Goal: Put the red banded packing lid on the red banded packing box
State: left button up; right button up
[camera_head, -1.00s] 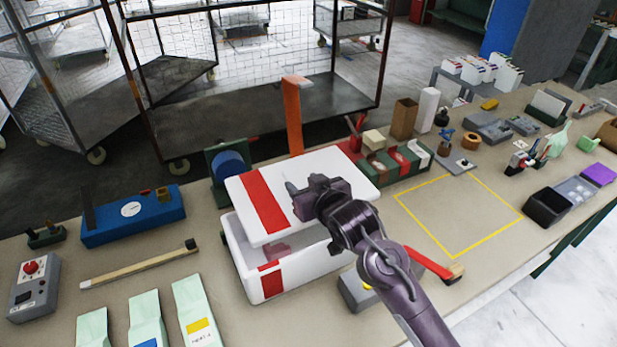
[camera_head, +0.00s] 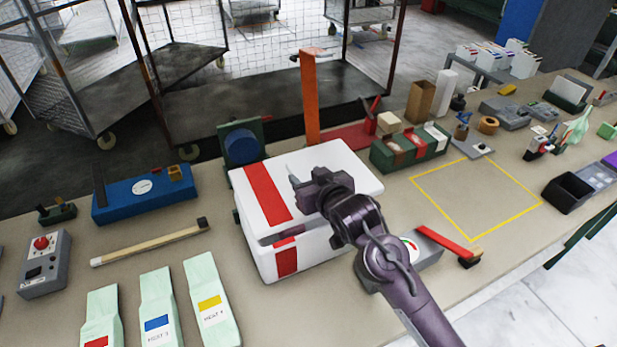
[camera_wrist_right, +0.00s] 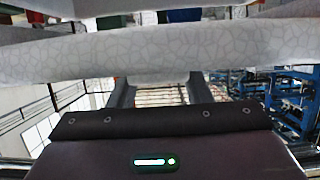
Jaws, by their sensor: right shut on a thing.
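The red banded packing lid (camera_head: 264,194) is white foam with a red band across its left part. It lies over the white packing box (camera_head: 325,252), whose front carries a matching red band. The two bands roughly line up. A narrow dark gap shows between them at the front, so I cannot tell whether the lid sits fully down. My right gripper (camera_head: 300,192) is shut on the lid at its top. In the right wrist view the pale foam (camera_wrist_right: 160,52) crosses in front of the fingers. My left gripper is not in view.
An orange post (camera_head: 309,100) and a blue round part on a green stand (camera_head: 240,146) are behind the box. A grey gauge device (camera_head: 420,248) and a red-handled brush (camera_head: 448,243) lie at its right. The yellow-outlined area (camera_head: 475,200) is clear.

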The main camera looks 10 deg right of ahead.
notch_tip(320, 180, down, 2)
jog(key=shift+f+b, duration=0.2)
jog(key=shift+b, duration=0.8)
jog(key=shift+f+b, duration=0.5)
jog(key=shift+f, duration=0.6)
jog(key=o, duration=1)
jog(key=shift+o, duration=0.2)
jog(key=b+v, duration=0.2)
jog(key=v, duration=0.4)
jog(key=shift+s, duration=0.35)
jog(key=shift+s+d+r, duration=0.2)
jog(key=shift+s+r, duration=0.05)
jog(key=shift+s, duration=0.2)
